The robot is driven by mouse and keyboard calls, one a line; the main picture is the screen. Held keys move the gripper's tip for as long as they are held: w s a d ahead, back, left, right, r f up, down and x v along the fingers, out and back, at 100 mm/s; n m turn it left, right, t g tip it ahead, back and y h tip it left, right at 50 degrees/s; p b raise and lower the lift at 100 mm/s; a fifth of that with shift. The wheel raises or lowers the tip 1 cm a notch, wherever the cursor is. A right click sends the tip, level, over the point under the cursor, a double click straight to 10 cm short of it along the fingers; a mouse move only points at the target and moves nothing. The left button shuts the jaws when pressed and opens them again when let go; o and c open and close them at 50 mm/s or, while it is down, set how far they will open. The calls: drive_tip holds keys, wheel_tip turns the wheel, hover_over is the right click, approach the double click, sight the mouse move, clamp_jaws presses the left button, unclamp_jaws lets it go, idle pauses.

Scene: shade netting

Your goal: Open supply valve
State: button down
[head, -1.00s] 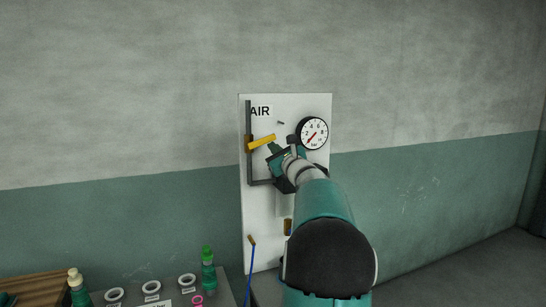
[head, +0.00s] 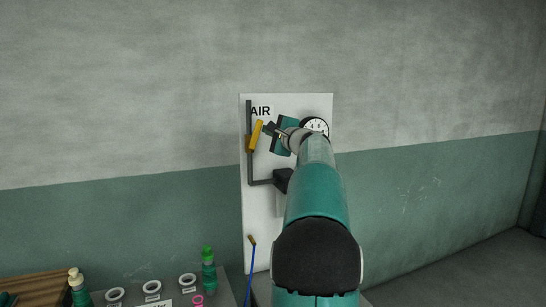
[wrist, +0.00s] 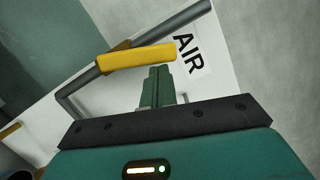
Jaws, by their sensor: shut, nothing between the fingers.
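The supply valve's yellow handle (head: 256,135) is on the dark pipe at the left of the white AIR panel (head: 285,220). It points up and slightly right, at a small angle to the upright pipe. In the wrist view, the yellow handle (wrist: 138,58) crosses just beyond the fingertips. My gripper (head: 266,128) is shut and empty at the right side of the handle. In the wrist view, my gripper (wrist: 160,70) has its tips against or very near the handle; contact cannot be told.
A pressure gauge (head: 316,124) is partly hidden behind my arm; its needle cannot be read. The dark pipe (head: 249,170) bends right below the valve. A bench with white rings (head: 152,287) and a green bottle (head: 208,270) stands at lower left. A blue rod (head: 249,270) is beside the panel.

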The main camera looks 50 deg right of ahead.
drive_tip(key=shift+w+a+r+n+g, duration=0.3)
drive_tip(key=shift+a+n, duration=0.1)
drive_tip(key=shift+n, duration=0.55)
drive_tip(key=shift+w+a+r+n+g, duration=0.2)
drive_tip(key=shift+a+r+n, duration=0.15)
drive_tip(key=shift+n, duration=0.6)
drive_tip(key=shift+a, duration=0.1)
